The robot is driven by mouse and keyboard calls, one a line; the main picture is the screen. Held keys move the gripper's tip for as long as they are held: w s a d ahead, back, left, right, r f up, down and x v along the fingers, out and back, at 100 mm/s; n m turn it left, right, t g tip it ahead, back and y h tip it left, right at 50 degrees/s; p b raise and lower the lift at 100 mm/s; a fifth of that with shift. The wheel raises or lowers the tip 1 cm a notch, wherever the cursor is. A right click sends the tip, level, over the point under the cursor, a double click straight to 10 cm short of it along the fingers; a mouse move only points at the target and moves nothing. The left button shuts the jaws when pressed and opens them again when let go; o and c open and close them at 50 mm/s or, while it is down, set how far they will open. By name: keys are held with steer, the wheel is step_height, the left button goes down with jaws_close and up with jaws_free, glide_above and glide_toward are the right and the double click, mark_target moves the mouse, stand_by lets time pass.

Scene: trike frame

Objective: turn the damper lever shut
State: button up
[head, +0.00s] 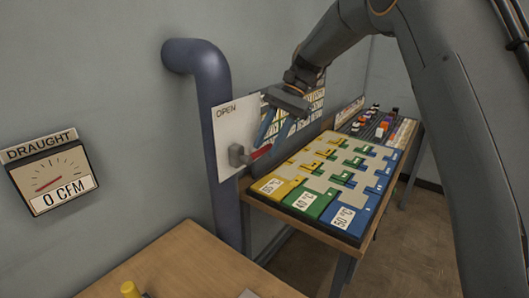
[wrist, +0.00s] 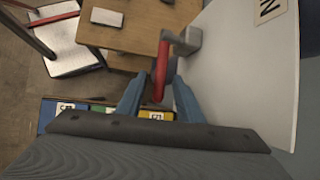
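The damper lever has a grey pivot block (head: 237,155) on a white plate (head: 228,120) marked OPEN. Its red handle (head: 262,152) sticks out to the right, roughly level and tilted slightly up. My gripper (head: 268,144) is at the handle, its blue fingers pointing down. In the wrist view the red handle (wrist: 160,72) lies between the two fingers of my gripper (wrist: 158,86), with a gap on each side. The fingers are open and do not appear to press on it. Any shut marking on the plate is not visible.
A draught gauge (head: 52,180) on the wall reads 0 CFM. A thick blue-grey pipe (head: 212,85) runs behind the plate. A table with yellow, green and blue trays (head: 345,220) stands to the right. A wooden table top (head: 185,265) is at the front.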

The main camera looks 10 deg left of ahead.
steer(key=b+v, duration=0.1)
steer(key=v, duration=0.4)
steer(key=shift+d, duration=0.1)
steer(key=s+d+f+n+t+h, duration=0.1)
steer(key=s+d+f+t, duration=0.1)
steer(key=s+d+f, duration=0.45)
steer(key=s+d+f+n+t+h, duration=0.1)
steer(key=s+d+f, duration=0.25)
steer(key=d, duration=0.55)
steer(key=s+d+f+n+t+h, duration=0.1)
steer(key=s+d+f, duration=0.3)
steer(key=s, duration=0.4)
steer(key=s+d+f+n+t+h, duration=0.1)
steer(key=s+d+f+n, duration=0.1)
steer(key=s+d+f, duration=0.2)
steer(key=s+d, duration=0.2)
steer(key=s, duration=0.2)
steer(key=shift+d+f+t+h, duration=0.2)
steer(key=shift+d+t+h, duration=0.1)
steer(key=shift+d, duration=0.1)
